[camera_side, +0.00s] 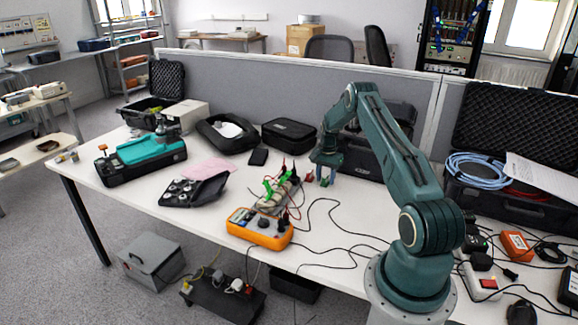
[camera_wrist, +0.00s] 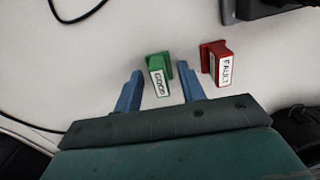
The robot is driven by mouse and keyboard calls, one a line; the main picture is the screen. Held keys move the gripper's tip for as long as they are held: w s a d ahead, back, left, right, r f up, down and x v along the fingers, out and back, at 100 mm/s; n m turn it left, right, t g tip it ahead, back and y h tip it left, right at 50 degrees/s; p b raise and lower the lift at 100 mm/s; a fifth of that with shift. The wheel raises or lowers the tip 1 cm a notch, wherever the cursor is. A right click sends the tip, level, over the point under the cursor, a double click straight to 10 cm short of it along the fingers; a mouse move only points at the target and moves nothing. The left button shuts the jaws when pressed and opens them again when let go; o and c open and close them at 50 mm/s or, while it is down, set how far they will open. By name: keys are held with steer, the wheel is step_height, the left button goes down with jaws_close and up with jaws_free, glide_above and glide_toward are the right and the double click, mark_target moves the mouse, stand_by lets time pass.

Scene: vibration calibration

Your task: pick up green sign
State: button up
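The green sign (camera_wrist: 158,74), a small block with a white "GOOD" label, stands on the white table in the wrist view. My gripper (camera_wrist: 158,71) is open, with one blue finger on each side of the sign and visible gaps between. In the side view my gripper (camera_side: 327,180) points down low over the table, near its middle. I cannot make out the green sign clearly in the side view. A red sign (camera_wrist: 217,62) labelled "FAULT" stands just outside the right finger in the wrist view.
An orange multimeter (camera_side: 259,228) and a device with green and red clips (camera_side: 277,192) are left of my gripper. Black cables (camera_side: 330,228) cross the table (camera_side: 345,210). Black cases (camera_side: 289,133) stand behind, near the grey partition.

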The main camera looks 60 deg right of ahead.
mark_target(326, 176)
steer(key=shift+c, duration=0.4)
jaws_close()
step_height(326, 176, up, 20)
stand_by(1.0)
stand_by(0.4)
